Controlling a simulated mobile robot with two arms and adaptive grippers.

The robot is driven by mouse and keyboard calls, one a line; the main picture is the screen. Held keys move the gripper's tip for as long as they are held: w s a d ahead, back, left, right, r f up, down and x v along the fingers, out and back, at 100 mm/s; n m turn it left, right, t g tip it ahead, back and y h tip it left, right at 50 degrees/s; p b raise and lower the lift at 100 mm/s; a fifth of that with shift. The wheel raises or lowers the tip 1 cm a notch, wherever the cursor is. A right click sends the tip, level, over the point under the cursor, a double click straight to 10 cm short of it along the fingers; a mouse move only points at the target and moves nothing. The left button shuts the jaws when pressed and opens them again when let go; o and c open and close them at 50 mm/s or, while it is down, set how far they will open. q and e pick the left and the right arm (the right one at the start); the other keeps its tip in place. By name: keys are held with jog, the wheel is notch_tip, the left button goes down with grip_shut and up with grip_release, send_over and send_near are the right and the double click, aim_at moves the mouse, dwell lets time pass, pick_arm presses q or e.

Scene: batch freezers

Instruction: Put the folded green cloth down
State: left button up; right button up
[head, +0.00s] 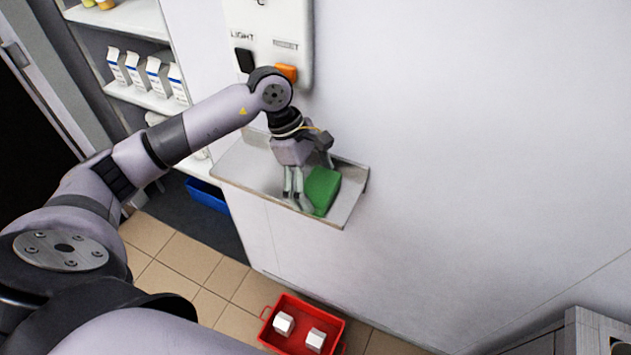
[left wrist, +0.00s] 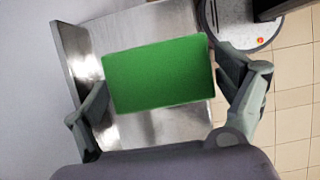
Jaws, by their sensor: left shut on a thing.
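The folded green cloth (head: 322,189) is at the right part of a small metal wall shelf (head: 247,171) in the head view. It also shows as a flat green rectangle in the left wrist view (left wrist: 158,73), with the metal shelf (left wrist: 150,128) beneath it. My left gripper (head: 308,186) is shut on the cloth, one finger at each side of it (left wrist: 172,92). Whether the cloth touches the shelf or hangs just above it, I cannot tell. My right gripper is not in view.
A wall panel (head: 268,18) with a black and an orange switch is above the shelf. White shelves (head: 122,28) with several cartons stand at the left. A red crate (head: 287,342) with two white blocks and a blue bin (head: 207,195) are on the floor.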

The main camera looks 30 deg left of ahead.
pick_arm(q)
jog(key=o, duration=1)
jog(key=shift+r, duration=0.1)
jog(key=b+v, duration=0.2)
jog(key=v, duration=0.4)
jog(key=shift+a+r, duration=0.2)
jog(key=shift+r, duration=0.15)
jog(key=shift+a+r, duration=0.1)
jog(key=shift+r, duration=0.3)
